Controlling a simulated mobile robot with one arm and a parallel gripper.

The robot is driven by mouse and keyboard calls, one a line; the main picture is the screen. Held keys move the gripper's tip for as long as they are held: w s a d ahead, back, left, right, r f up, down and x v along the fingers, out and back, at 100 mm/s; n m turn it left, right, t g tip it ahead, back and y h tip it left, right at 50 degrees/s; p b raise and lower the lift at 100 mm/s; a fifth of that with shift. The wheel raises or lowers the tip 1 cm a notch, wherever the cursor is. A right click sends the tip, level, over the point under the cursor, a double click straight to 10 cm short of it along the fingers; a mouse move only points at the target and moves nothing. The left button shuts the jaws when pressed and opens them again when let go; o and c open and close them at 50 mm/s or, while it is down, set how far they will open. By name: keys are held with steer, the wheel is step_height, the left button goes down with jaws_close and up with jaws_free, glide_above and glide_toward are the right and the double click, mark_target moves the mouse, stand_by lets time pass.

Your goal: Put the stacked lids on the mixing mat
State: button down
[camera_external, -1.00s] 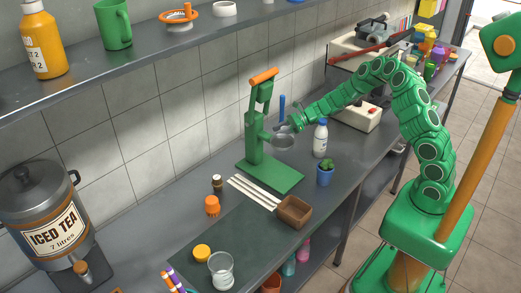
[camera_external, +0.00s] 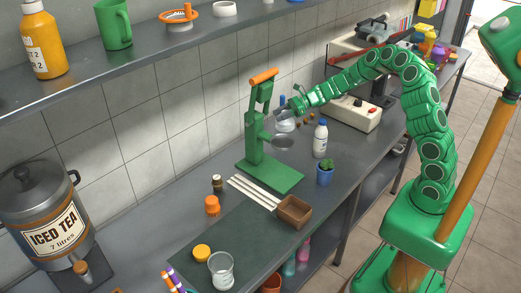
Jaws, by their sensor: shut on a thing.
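My gripper (camera_external: 293,107) is beside the head of the green press, raised above the counter. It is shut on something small. A pale, clear thing (camera_external: 284,124) shows just below its fingertips, but I cannot tell whether this is the held thing or stands behind. The dark green mixing mat (camera_external: 235,232) lies flat at the front of the counter. A round yellow lid-like piece (camera_external: 202,251) sits on it, and an orange ribbed piece (camera_external: 212,206) stands at its back edge. I cannot tell which thing is the stacked lids.
The green press (camera_external: 257,150) stands between my gripper and the mat. The middle of the mat is clear.

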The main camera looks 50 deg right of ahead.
steer(key=s+a+r+n+g+y, duration=0.1)
steer(key=s+a+r+n+g, duration=0.1)
steer(key=s+a+r, duration=0.85)
steer(key=s+a+r+n+g+y, duration=0.1)
steer(key=s+a+r+n+g, duration=0.15)
steer(key=s+a, duration=0.55)
steer(key=s+a+r+n+g+y, duration=0.1)
steer(key=s+a+n+g, duration=0.3)
steer(key=a, duration=0.6)
steer(key=s+a+f+n+g+h, duration=0.1)
steer(key=s+a+f+n+g, duration=0.15)
steer(key=s+a+f, duration=0.4)
steer(key=s+a+f+n+g+h, duration=0.1)
steer(key=s+a+f+n+g, duration=0.15)
steer(key=s+a, duration=0.65)
steer(key=shift+m+g, duration=0.25)
steer(key=shift+m, duration=0.1)
steer(key=shift+w+a+f, duration=1.1)
steer(key=shift+a+f, duration=0.35)
steer(key=shift+f, duration=0.85)
steer(key=shift+w+a+f, duration=1.1)
steer(key=shift+a+f, duration=0.3)
steer(key=shift+f, duration=0.95)
steer(key=shift+w+a+f, duration=1.1)
steer(key=shift+a+f, duration=0.35)
steer(key=shift+f, duration=0.85)
